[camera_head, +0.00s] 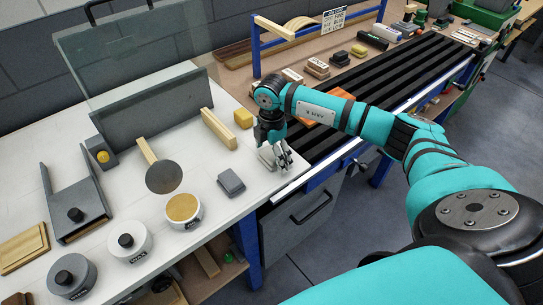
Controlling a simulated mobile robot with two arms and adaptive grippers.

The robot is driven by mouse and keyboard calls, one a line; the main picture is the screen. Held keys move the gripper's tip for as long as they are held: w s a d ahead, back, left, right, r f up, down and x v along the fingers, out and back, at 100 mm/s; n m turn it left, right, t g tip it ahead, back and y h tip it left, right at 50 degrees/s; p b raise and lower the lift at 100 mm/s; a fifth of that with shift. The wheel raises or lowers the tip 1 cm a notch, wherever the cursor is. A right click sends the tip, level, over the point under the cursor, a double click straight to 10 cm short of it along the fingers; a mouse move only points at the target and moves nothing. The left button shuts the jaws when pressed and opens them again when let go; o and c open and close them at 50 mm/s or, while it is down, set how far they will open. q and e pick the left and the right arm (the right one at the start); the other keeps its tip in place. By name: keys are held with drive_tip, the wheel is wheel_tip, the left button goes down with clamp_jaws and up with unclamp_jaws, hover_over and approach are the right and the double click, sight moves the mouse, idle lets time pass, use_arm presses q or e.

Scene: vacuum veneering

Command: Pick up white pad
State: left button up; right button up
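A pale grey-white pad (265,157) lies near the right edge of the white worktop. My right gripper (284,161) points down at the pad, its fingers at the pad's right side and partly covering it. I cannot tell whether the fingers touch the pad or how far apart they are. A darker grey pad (231,182) lies on the worktop to the left and nearer. My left gripper is not in view.
The white worktop (205,240) also holds a round spatula (164,177), a pot with yellowish contents (183,208), lidded tins (128,241), a wooden strip (218,128) and a yellow block (243,118). A black slatted bed (385,82) adjoins it on the right.

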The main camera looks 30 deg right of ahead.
sight(272, 153)
drive_tip(key=c, duration=1.2)
drive_tip(key=shift+o, duration=0.2)
drive_tip(key=shift+r, duration=0.1)
wheel_tip(272, 153, up, 10)
drive_tip(key=shift+f+b, duration=0.1)
drive_tip(key=shift+b, duration=1)
drive_tip(key=o, duration=0.4)
drive_tip(key=shift+c, duration=0.2)
drive_tip(key=c, duration=0.4)
